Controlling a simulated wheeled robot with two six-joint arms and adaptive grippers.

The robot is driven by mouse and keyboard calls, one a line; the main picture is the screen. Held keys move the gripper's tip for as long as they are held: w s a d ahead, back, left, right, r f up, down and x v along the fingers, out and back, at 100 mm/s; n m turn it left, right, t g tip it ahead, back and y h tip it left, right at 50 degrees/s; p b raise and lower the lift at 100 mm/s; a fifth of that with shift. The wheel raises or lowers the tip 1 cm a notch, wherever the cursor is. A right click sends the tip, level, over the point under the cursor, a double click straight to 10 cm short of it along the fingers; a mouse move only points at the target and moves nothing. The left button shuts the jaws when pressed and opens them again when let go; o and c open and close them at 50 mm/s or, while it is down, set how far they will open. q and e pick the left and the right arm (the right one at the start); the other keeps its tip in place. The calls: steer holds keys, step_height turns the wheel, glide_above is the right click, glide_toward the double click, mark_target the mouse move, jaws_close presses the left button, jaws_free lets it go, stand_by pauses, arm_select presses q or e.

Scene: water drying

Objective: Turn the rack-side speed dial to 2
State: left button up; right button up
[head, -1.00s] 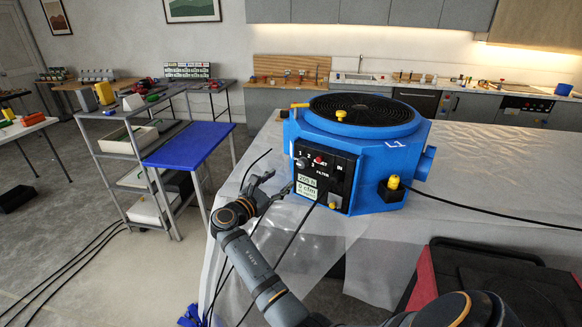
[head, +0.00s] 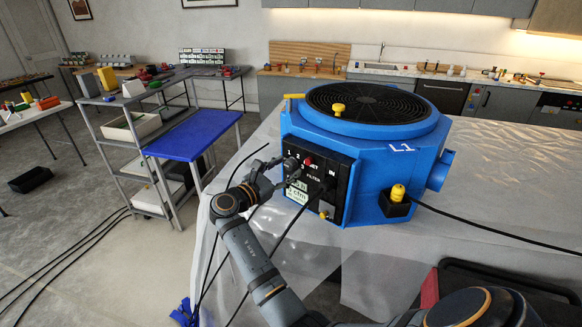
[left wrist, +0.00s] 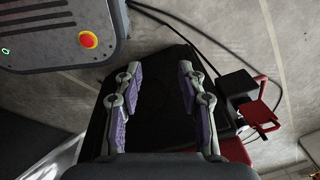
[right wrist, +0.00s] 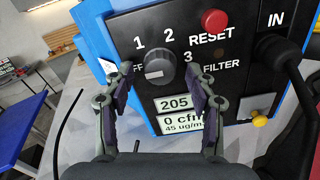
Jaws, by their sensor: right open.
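The blue machine marked L1 (head: 372,175) stands on the sheet-covered table. Its black panel (head: 318,180) carries a round grey dial (right wrist: 158,68), with OFF at its left, 1 and 2 above and 3 at its right. The dial's light mark appears to face left, toward OFF. The readout below (right wrist: 180,124) shows 0 cfm. My right gripper (head: 277,165) is open in front of the panel. In the right wrist view the dial shows between its fingers; contact cannot be told. My left gripper (left wrist: 160,70) is open and empty, away from the machine.
A red reset button (right wrist: 215,20) and a black cable plug (right wrist: 287,50) sit right of the dial. A grey rack (head: 125,135) and blue-topped table (head: 195,135) stand left. In the left wrist view, a red emergency button (left wrist: 88,40) is near the left gripper.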

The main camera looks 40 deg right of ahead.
steer(key=shift+a+r, duration=0.1)
steer(key=shift+a, duration=0.05)
steer(key=shift+c, duration=0.6)
steer(key=c, duration=1)
